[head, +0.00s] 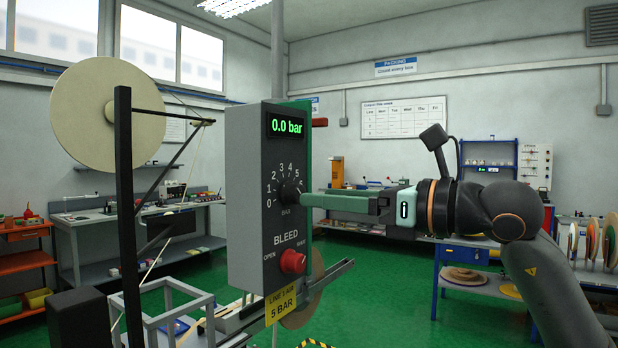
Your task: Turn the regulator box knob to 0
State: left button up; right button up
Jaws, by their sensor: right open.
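The grey regulator box (254,185) stands upright in the middle of the head view, its front turned toward the right. Its green display (286,126) reads 0.0 bar. The black regulator knob (288,194) sits in the middle of a dial marked from 0 upward. My right gripper (304,200) reaches in from the right, its greenish fingers level with the knob and their tips at it. It is open; whether the fingers touch the knob I cannot tell. They hide part of the dial's lower right. The knob's pointer is too small to read. My left gripper is out of view.
A red bleed knob (292,262) sticks out below the dial, between OPEN and SHUT marks. A yellow 5 BAR label (281,306) hangs at the box's bottom. A large tape reel (108,112) on a black post stands left. Green floor (385,290) is clear behind.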

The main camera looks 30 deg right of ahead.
aim_at(294, 194)
jog(key=p+x, duration=0.1)
jog(key=x, duration=0.2)
jog(key=shift+w+a, duration=0.2)
jog(key=shift+w, duration=0.15)
grip_shut()
dwell(0.4)
